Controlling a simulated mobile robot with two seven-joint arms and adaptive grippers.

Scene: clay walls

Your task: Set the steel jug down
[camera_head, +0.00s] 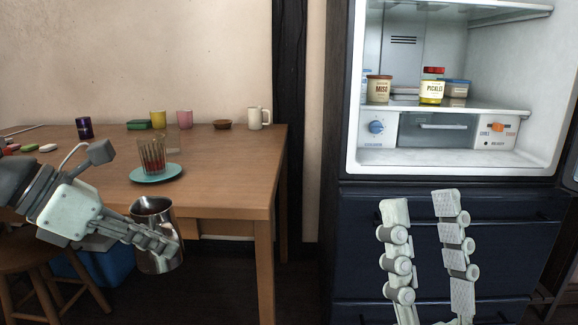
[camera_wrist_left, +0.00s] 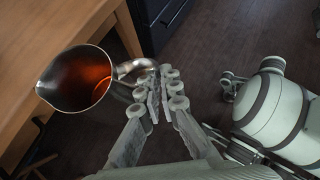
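The steel jug (camera_head: 157,236) is held upright or nearly so in front of the table's front edge, below the height of the tabletop in the head view. In the left wrist view the jug (camera_wrist_left: 72,97) shows its open top with reddish-brown liquid inside. My left gripper (camera_head: 172,243) is shut on the jug's handle (camera_wrist_left: 137,68). The jug hangs clear of the wooden table (camera_head: 226,181). My right gripper (camera_head: 425,205) is open and empty in front of the dark blue fridge drawers.
A white mug (camera_head: 258,118), brown bowl (camera_head: 222,124), and pink (camera_head: 184,118) and yellow (camera_head: 158,119) cups stand at the back. A stool (camera_head: 40,262) is below left. The table's right front is clear.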

